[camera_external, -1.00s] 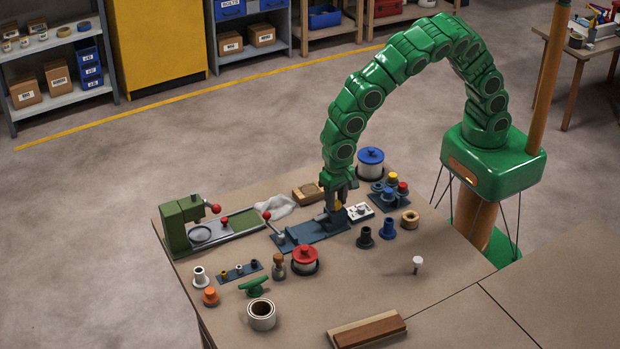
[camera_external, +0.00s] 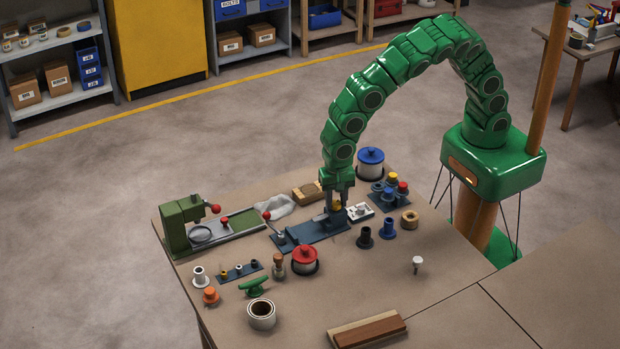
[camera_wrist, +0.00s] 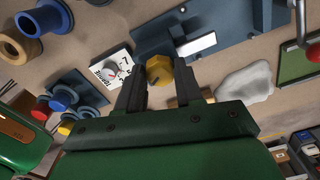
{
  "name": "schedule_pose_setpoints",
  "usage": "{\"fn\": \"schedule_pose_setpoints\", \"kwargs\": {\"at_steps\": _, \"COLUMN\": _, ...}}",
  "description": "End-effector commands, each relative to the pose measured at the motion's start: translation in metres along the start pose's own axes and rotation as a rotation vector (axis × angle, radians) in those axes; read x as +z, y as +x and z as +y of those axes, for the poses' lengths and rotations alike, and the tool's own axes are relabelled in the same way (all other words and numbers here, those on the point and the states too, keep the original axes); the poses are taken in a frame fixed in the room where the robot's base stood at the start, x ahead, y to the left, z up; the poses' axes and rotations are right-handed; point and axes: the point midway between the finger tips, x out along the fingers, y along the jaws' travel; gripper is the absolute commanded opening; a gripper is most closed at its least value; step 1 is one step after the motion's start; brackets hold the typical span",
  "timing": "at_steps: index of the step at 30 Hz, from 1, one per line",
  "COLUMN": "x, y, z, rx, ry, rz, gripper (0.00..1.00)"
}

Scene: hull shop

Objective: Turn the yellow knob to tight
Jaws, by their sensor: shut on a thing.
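The yellow knob (camera_wrist: 159,70) is faceted, with a dark mark on its face, and sits between my fingers in the wrist view. My gripper (camera_wrist: 160,88) is shut on it, one dark finger on each side. In the external view the gripper (camera_external: 337,203) points down at the right end of the blue-grey fixture (camera_external: 308,235), and the fingers partly hide the knob (camera_external: 337,206). A white plate with a dial and printed marks (camera_wrist: 115,70) lies beside the knob. Its small lettering is too unclear to read for sure.
A lever with a red ball (camera_external: 267,215) stands at the fixture's left. A blue-lidded pot (camera_external: 370,160) and a rack of coloured plugs (camera_external: 390,200) stand near the gripper on the right. A crumpled cloth (camera_external: 279,206) lies left.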

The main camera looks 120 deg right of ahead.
Motion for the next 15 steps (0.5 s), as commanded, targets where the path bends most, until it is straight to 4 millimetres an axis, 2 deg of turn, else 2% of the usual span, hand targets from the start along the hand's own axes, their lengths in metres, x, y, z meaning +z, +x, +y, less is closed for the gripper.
{"fn": "schedule_pose_setpoints", "kwargs": {"at_steps": 7, "x": 0.0005, "y": -0.0002, "z": -0.0004, "rx": -0.001, "ry": 0.000, "rz": -0.001, "gripper": 0.05}}
{"fn": "schedule_pose_setpoints", "kwargs": {"at_steps": 8, "x": 0.0005, "y": -0.0002, "z": -0.0004, "rx": -0.001, "ry": 0.000, "rz": -0.001, "gripper": 0.39}}
{"fn": "schedule_pose_setpoints", "kwargs": {"at_steps": 12, "x": 0.0003, "y": -0.0002, "z": -0.0003, "rx": -0.001, "ry": 0.000, "rz": -0.001, "gripper": 0.60}}
{"fn": "schedule_pose_setpoints", "kwargs": {"at_steps": 15, "x": 0.0003, "y": -0.0002, "z": -0.0003, "rx": -0.001, "ry": -0.001, "rz": -0.001, "gripper": 0.61}}
